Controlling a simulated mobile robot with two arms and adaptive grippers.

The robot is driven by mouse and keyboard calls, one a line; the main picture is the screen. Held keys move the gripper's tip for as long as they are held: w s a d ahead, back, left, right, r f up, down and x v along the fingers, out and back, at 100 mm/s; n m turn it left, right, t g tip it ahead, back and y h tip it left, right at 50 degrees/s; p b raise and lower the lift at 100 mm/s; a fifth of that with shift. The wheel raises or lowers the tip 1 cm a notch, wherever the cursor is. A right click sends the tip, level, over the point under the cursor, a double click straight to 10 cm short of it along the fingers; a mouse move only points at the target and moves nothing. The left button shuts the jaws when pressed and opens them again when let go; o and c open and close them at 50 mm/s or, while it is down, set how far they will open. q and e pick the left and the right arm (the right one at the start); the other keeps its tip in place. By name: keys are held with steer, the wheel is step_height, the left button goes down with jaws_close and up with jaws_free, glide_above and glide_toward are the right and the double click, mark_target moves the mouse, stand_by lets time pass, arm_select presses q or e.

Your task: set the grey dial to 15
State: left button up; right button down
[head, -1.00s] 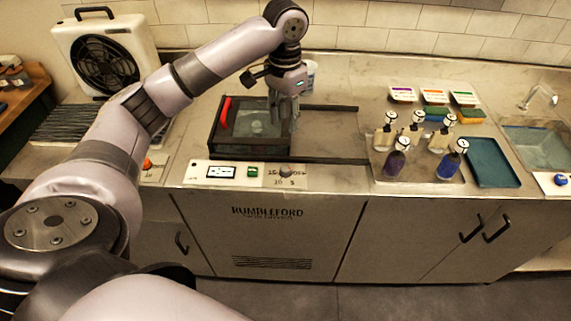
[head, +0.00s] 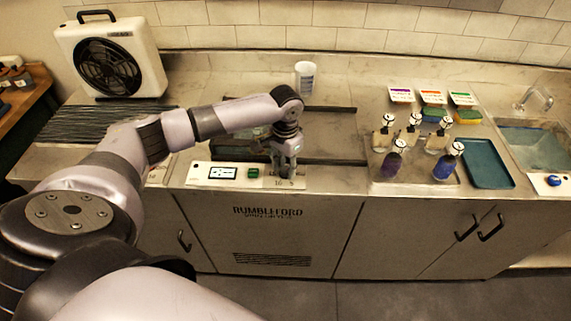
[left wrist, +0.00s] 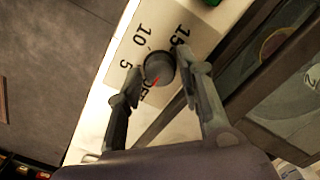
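The grey dial (left wrist: 159,66) shows in the left wrist view on a pale panel marked OFF, 5, 10 and 15. Its red pointer mark faces roughly toward OFF. My left gripper (left wrist: 167,78) is open, with one finger on each side of the dial; I cannot tell whether the fingers touch it. In the head view my left gripper (head: 283,173) is down at the control panel (head: 199,174) and hides the dial. My right gripper is not in view.
A green button (head: 253,173) and a small display (head: 222,173) sit left of my gripper on the panel. The glass-lidded recess behind is partly hidden by my arm. A white cup (head: 305,78) stands at the back. Several bottles stand on a tray at right.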

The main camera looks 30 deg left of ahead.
arm_select(q)
steer(key=shift+f, duration=0.2)
jaws_close()
stand_by(0.4)
steer(key=shift+r, duration=0.1)
